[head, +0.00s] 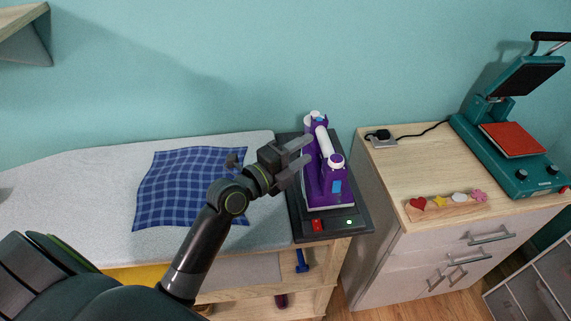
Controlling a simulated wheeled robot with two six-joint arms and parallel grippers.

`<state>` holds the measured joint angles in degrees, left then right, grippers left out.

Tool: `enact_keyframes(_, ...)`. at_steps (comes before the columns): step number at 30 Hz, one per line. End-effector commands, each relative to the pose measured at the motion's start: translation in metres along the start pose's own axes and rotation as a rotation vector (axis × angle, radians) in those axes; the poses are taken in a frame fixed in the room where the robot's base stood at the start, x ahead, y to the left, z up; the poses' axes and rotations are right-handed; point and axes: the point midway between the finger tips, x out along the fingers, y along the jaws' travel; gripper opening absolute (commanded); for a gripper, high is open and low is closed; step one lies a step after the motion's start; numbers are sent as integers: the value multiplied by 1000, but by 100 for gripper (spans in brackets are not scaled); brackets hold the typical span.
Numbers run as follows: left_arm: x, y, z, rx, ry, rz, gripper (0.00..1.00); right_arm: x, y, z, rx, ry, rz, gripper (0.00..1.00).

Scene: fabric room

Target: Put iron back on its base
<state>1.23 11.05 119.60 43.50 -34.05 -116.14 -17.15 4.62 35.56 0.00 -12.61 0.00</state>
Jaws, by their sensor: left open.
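The purple and white iron (335,178) stands on its dark base (315,227) at the right end of the ironing surface. It looks upright, with its white handle (323,143) on the upper side. The base has a red switch and a small green light at its front. My left gripper (308,151) is open just left of the iron, its fingers pointing toward it. Nothing shows between the fingers; I cannot tell whether they touch the iron. Part of the iron's left side is hidden behind the gripper. My right gripper is not in view.
A blue checked cloth (188,185) lies on the pale ironing surface (70,184), left of the gripper. A wooden-topped cabinet (410,165) stands to the right with a teal heat press (510,160) and a board of small shapes (446,205). Shelves lie below the ironing surface.

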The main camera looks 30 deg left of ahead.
Motion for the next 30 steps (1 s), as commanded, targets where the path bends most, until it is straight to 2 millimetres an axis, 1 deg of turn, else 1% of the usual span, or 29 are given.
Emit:
enact_keyframes(1,-11,3,1,5,-1,2,46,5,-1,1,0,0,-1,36)
enact_keyframes(6,-37,2,1,5,-1,1,46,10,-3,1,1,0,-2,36)
enact_keyframes(10,-48,1,0,3,0,0,46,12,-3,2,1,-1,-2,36)
enact_keyframes(14,-51,0,0,0,1,0,46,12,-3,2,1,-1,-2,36)
enact_keyframes(30,-51,0,0,0,1,0,46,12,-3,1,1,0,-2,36)
